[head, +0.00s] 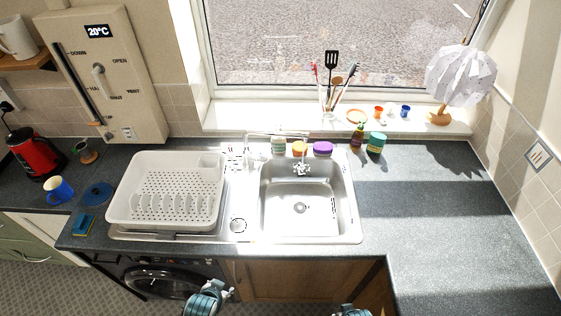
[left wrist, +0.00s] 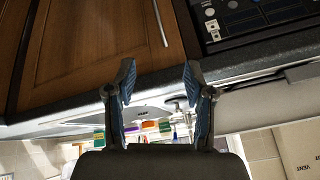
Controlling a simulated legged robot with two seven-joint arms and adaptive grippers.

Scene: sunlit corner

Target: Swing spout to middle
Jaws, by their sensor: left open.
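The chrome spout (head: 277,135) belongs to the tap behind the sink (head: 301,208). In the head view it appears to reach left from the tap's upright, its outlet end near the drainer side. Bright light makes its exact line hard to read. My left gripper (left wrist: 160,82) is open and empty in the left wrist view, its blue-padded fingers apart. It is in front of the cabinets and apart from the spout. The head view shows part of my left arm at the bottom. Only a sliver of my right arm shows at the bottom edge; its fingers are hidden.
A white dish rack (head: 168,172) stands left of the sink. Several jars, including a purple-lidded one (head: 323,148), stand behind it near the tap. A green-lidded jar (head: 376,143) is to the right. The right worktop (head: 430,210) is clear.

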